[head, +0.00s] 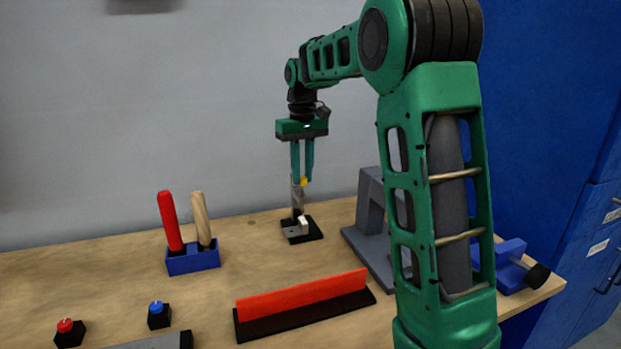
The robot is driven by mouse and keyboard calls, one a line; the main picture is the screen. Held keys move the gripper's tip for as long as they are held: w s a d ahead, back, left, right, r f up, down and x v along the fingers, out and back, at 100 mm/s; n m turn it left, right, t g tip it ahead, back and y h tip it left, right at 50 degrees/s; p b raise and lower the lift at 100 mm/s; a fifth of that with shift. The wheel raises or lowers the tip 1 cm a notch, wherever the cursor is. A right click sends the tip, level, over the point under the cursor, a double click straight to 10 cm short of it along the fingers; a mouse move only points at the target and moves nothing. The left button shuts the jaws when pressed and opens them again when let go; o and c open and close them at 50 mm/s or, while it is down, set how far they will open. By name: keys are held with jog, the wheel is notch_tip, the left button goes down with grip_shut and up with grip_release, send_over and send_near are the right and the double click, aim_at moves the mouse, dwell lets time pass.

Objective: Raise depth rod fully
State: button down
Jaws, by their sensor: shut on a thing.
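The depth rod (296,194) stands upright as a thin grey post on a small black base (302,230) at the back of the workbench. A yellow piece (303,181) shows at its top, and a small pale block (303,224) sits low on the base. My gripper (301,181) points straight down from above, with its two teal fingers at the top of the post. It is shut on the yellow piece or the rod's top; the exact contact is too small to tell.
A blue holder (193,259) with red and wooden handles stands left. A red bar on a dark base (303,297) lies in front. A grey stand (371,215) and blue vise (499,266) are right, partly behind my arm. Red (66,326) and blue (157,308) buttons sit front left.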

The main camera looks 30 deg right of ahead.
jog(key=shift+r, duration=0.2)
jog(key=c, duration=1.6)
grip_release()
jog(key=shift+o, duration=0.2)
notch_tip(320, 180, up, 11)
jog(key=shift+f, duration=0.15)
jog(key=s+f+m, duration=0.2)
jog(key=s+f, duration=0.5)
jog(key=s, duration=0.5)
jog(key=s+d+f+m, duration=0.1)
jog(key=s+f+m, duration=0.1)
jog(key=s+f, duration=0.5)
jog(key=s+f+m, duration=0.1)
jog(key=s+f, duration=0.7)
jog(key=s, duration=1.1)
jog(key=shift+s+d+f+m, duration=0.1)
jog(key=shift+d+m, duration=0.1)
jog(key=shift+m, duration=0.2)
